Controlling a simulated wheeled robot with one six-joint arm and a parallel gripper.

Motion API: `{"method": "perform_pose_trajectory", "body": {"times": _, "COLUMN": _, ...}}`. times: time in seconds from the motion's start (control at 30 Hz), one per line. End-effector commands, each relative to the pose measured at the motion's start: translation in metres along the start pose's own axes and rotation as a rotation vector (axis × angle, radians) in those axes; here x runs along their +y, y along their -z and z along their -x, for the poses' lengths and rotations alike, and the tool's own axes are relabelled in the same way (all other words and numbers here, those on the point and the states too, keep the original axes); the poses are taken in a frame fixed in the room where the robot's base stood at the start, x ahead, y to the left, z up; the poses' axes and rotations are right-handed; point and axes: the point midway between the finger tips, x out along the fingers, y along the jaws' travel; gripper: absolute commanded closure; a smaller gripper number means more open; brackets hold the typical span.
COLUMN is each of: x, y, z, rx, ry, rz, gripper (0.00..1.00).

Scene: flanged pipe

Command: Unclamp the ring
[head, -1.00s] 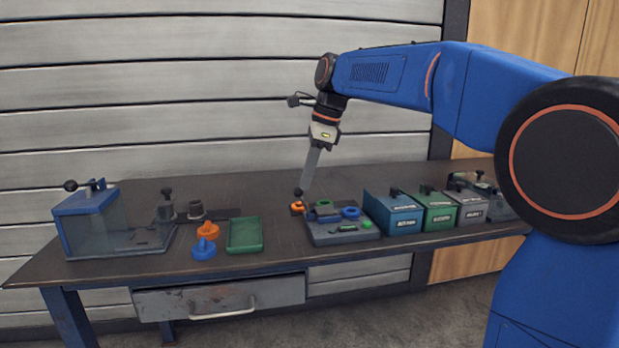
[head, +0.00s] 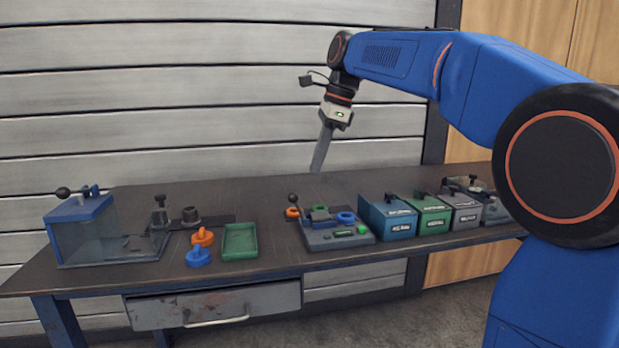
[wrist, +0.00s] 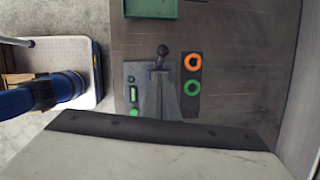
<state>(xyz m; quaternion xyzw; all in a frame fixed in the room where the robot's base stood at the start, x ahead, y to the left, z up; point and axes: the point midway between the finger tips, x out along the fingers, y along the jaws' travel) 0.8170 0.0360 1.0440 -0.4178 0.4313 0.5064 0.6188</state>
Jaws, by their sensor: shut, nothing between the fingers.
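The clamp fixture (head: 322,240) is a grey block on the bench with a lever ending in a black knob (head: 292,198). The lever stands up at the left end; the knob also shows in the wrist view (wrist: 162,50). A blue ring (head: 345,217) is at the fixture's right; I cannot tell whether it is clamped. An orange ring (wrist: 193,62) and a green ring (wrist: 193,87) lie beside the fixture in the wrist view. My gripper (head: 316,169) is shut and empty, above and behind the knob, apart from it. Its fingertips are not clear in the wrist view.
A green tray (head: 240,255) and orange (head: 203,237) and blue (head: 198,257) knobbed parts lie left of the fixture. A clear-sided blue box (head: 80,240) stands far left. Blue (head: 372,222), green (head: 430,220) and grey bins stand close on the right.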

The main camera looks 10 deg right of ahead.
Motion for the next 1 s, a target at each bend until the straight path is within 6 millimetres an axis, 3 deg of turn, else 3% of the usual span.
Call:
{"method": "perform_pose_trajectory", "body": {"times": 0.2, "x": 0.0, "y": -0.003, "z": 0.04, "rx": 0.0, "ry": 0.002, "rz": -0.001, "gripper": 1.0}}
{"method": "perform_pose_trajectory", "body": {"times": 0.4, "x": 0.0, "y": -0.005, "z": 0.059, "rx": 0.0, "ry": 0.001, "rz": 0.0, "gripper": 1.0}}
{"method": "perform_pose_trajectory", "body": {"times": 0.87, "x": 0.001, "y": -0.005, "z": 0.064, "rx": 0.001, "ry": 0.0, "rz": 0.002, "gripper": 1.0}}
{"method": "perform_pose_trajectory", "body": {"times": 1.0, "x": 0.013, "y": 0.002, "z": 0.06, "rx": 0.008, "ry": 0.013, "rz": 0.055, "gripper": 1.0}}
